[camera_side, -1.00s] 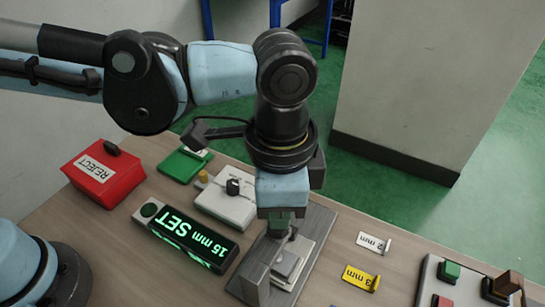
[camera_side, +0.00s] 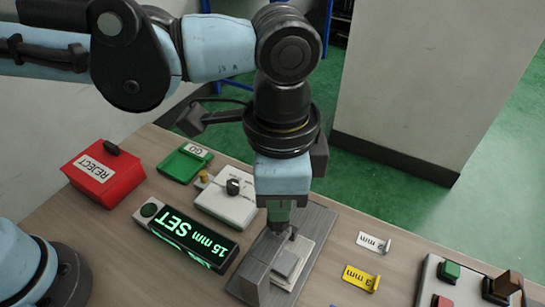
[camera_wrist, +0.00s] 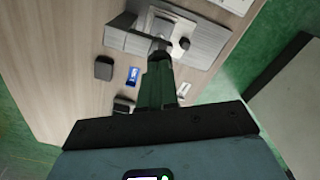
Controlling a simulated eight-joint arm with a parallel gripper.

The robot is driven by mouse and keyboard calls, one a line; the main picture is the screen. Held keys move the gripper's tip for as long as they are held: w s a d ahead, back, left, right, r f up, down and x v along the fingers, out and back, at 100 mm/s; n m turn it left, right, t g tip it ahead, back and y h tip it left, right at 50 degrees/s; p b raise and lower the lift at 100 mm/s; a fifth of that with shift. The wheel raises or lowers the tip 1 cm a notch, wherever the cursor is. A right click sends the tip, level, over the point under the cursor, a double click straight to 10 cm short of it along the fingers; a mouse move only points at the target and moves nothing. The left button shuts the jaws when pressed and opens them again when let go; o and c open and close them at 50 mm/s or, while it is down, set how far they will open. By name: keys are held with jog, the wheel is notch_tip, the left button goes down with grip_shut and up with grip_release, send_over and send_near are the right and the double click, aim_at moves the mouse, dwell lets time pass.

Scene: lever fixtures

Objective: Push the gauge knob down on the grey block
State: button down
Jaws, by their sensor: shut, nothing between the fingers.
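The grey block (camera_side: 254,276) stands at the near middle of the table with light stepped plates beside it. It also shows at the top of the wrist view (camera_wrist: 123,38). My gripper (camera_side: 279,222) points down over the far end of this fixture. Its fingers are shut with nothing between them. A small dark knob-like part (camera_side: 293,233) shows just beside the fingertips; I cannot tell whether they touch it. In the wrist view, the green fingers (camera_wrist: 158,62) reach toward the fixture and hide part of it.
Left of the fixture are a lit "15 mm SET" display (camera_side: 190,237), a white box with a black knob (camera_side: 226,204), a green GO tray (camera_side: 185,163) and a red REJECT box (camera_side: 104,178). To the right are a yellow tag (camera_side: 359,278), a white tag (camera_side: 372,242) and a button panel (camera_side: 428,286).

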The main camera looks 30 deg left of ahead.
notch_tip(320, 180, up, 8)
dwell(0.9)
jog(key=w+a+f+n+t+h, duration=0.1)
jog(key=w+a+f+n, duration=0.15)
jog(key=a, duration=0.45)
jog(key=w+a+f+n+t+h, duration=0.1)
jog(key=w+a+n+t, duration=0.15)
jog(key=a, duration=0.55)
jog(key=a+f+n+t+y, duration=0.1)
jog(key=a+f+n+t, duration=0.1)
jog(key=a, duration=0.6)
jog(key=s+a+f+n+t+y, duration=0.1)
jog(key=a+f+n, duration=0.3)
jog(key=a, duration=0.4)
jog(key=shift+f+n+t, duration=0.3)
jog(key=shift+n+t, duration=0.05)
jog(key=shift+n, duration=0.15)
